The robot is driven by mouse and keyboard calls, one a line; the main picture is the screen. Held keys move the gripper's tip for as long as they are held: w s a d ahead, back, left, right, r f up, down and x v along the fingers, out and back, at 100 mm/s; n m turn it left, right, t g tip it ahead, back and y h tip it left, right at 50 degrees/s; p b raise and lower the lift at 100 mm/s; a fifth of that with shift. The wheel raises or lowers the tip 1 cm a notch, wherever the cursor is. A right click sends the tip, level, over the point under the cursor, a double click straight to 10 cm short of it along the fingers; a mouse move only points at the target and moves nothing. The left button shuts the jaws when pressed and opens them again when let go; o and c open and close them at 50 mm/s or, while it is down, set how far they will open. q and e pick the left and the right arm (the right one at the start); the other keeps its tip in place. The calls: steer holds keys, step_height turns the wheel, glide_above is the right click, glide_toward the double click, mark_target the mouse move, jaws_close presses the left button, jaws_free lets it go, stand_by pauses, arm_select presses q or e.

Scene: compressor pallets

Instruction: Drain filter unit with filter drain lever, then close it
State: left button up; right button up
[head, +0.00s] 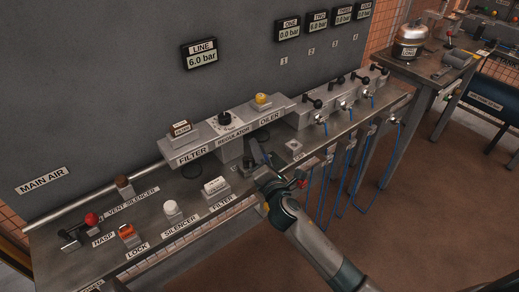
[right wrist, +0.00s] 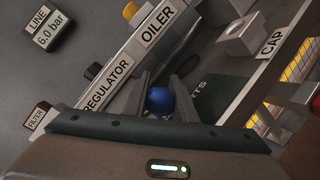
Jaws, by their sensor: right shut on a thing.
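The filter unit (head: 184,148) is the left block of the row on the back panel, labelled FILTER, with a small brown-labelled piece on top. A dark round shape shows under it. My right gripper (head: 262,160) is in front of and below the regulator and oiler blocks, right of the filter unit. In the right wrist view its two fingers stand either side of a blue round knob (right wrist: 160,100) and are shut on it. What the knob is attached to is hidden, so I cannot tell whether it is the filter drain lever. My left gripper is out of view.
The regulator (head: 234,132) and oiler (head: 268,115) adjoin the filter. Bench items include a white silencer (head: 172,208), a labelled filter block (head: 216,188) and an orange lock (head: 128,232). Blue hoses hang at right.

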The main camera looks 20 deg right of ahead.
steer(key=shift+w+r+n+y+p, duration=0.2)
steer(key=shift+n+y+p, duration=0.2)
steer(key=shift+y, duration=0.1)
steer(key=y, duration=0.1)
steer(key=n+y, duration=0.1)
steer(key=n+y+p, duration=0.1)
steer(key=shift+w+a+f, duration=0.1)
steer(key=shift+w+a, duration=0.25)
steer(key=shift+w, duration=0.05)
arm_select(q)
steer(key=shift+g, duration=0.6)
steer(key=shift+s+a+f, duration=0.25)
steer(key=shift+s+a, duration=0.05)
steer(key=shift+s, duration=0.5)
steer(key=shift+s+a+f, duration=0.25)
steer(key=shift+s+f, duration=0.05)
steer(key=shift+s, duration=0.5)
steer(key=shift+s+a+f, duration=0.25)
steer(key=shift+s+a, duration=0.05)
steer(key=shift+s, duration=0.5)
arm_select(e)
steer(key=shift+w+a+f+n+g+y, duration=0.15)
steer(key=shift+n+g+y, duration=0.25)
steer(key=shift+y, duration=0.4)
steer(key=o, duration=1)
steer(key=shift+o, duration=0.2)
